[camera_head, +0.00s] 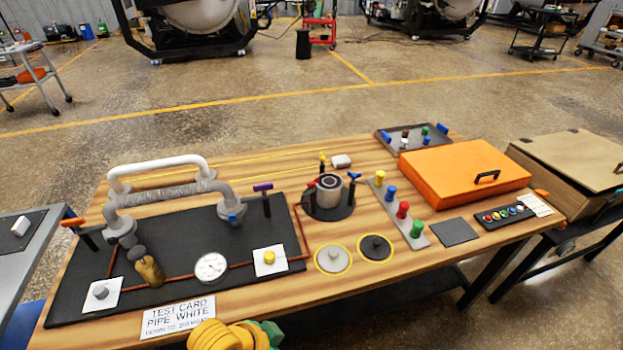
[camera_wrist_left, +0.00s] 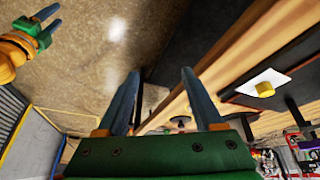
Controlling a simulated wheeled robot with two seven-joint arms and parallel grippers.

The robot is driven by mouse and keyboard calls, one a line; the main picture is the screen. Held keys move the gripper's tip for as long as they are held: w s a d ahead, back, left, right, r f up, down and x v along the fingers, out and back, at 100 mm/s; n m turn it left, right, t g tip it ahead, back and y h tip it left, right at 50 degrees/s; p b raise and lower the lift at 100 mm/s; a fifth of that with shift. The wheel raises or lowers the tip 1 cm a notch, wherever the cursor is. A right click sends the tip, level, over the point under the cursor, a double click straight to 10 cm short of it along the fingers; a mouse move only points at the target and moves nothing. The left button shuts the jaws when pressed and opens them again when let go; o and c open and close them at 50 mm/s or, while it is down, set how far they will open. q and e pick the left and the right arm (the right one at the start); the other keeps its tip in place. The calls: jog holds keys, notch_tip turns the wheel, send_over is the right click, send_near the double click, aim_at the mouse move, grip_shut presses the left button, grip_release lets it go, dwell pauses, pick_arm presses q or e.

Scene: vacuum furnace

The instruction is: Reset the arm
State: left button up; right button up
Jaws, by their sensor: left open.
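My left gripper (camera_wrist_left: 158,85) fills the lower part of the left wrist view. Its two blue fingers stand apart with nothing between them. The table edge runs behind the fingers. In the head view a yellow arm end of mine with a green part (camera_head: 265,335) shows at the bottom, in front of the table's near edge; its fingers are out of sight there. My right gripper (camera_wrist_left: 35,28) is at the upper left of the left wrist view, above the floor. Its blue fingers look apart and empty.
The wooden table (camera_head: 235,292) carries a black board with a pipe rig (camera_head: 160,190), a gauge (camera_head: 211,267) and a yellow knob (camera_head: 269,257). A label card (camera_head: 177,316) lies near the front edge. An orange case (camera_head: 465,172) sits at right. A grey side table (camera_head: 30,255) stands left.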

pick_arm(q)
jog(key=s+a+f+n+y, duration=0.1)
jog(key=s+a+n+y, duration=0.1)
jog(key=s+a+n, duration=0.3)
jog(key=s+a+f+n+y, duration=0.1)
jog(key=s+a+n+y, duration=0.1)
jog(key=a, duration=0.5)
notch_tip(320, 180, down, 16)
jog(key=s, duration=0.2)
jog(key=s+a+f+g, duration=0.1)
jog(key=s+f+g, duration=0.1)
jog(key=s+f, duration=0.8)
jog(key=shift+s+a+f, duration=0.15)
jog(key=shift+s+a, duration=0.2)
jog(key=shift+s, duration=0.65)
